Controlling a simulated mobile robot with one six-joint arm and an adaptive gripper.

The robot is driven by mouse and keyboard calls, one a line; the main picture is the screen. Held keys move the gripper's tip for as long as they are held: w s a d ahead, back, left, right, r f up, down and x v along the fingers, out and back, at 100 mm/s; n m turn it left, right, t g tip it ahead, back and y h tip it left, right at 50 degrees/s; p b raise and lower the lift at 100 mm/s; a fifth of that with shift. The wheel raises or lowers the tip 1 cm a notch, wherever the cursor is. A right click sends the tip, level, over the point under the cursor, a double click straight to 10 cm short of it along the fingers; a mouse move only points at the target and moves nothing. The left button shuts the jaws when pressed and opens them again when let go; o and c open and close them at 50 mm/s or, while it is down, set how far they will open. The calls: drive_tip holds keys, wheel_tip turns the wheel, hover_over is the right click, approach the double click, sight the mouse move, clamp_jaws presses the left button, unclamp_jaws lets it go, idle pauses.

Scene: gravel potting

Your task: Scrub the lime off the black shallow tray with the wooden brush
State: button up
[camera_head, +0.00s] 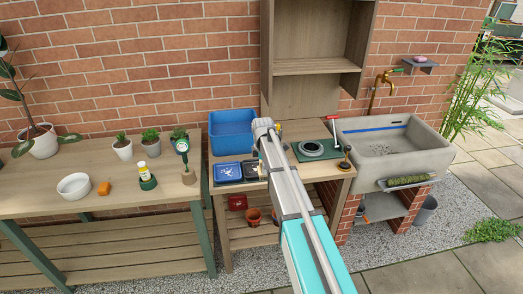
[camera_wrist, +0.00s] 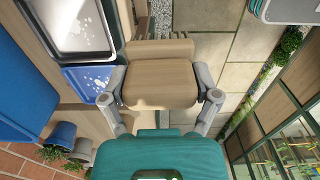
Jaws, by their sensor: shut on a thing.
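The wooden brush (camera_wrist: 160,88) is a pale brown block between the two fingers of my gripper (camera_wrist: 163,97) in the wrist view. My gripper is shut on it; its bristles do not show. The black shallow tray (camera_wrist: 112,45) is at the upper left of the wrist view, with a pale, greyish floor. The brush is to its right in that picture, and I cannot tell their height apart. In the head view the black tray (camera_head: 250,178) lies on the potting bench, partly hidden by my arm, which also hides the brush.
A blue shallow tray (camera_head: 227,172) with white spots lies left of the black one. A blue bin (camera_head: 232,130) stands behind. A green mat (camera_head: 303,156) with a grey ring and a stone sink (camera_head: 400,165) are to the right. A left table (camera_head: 110,190) carries pots.

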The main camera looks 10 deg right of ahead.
drive_tip(key=shift+s, duration=0.1)
idle(0.4)
drive_tip(key=shift+d, duration=1.05)
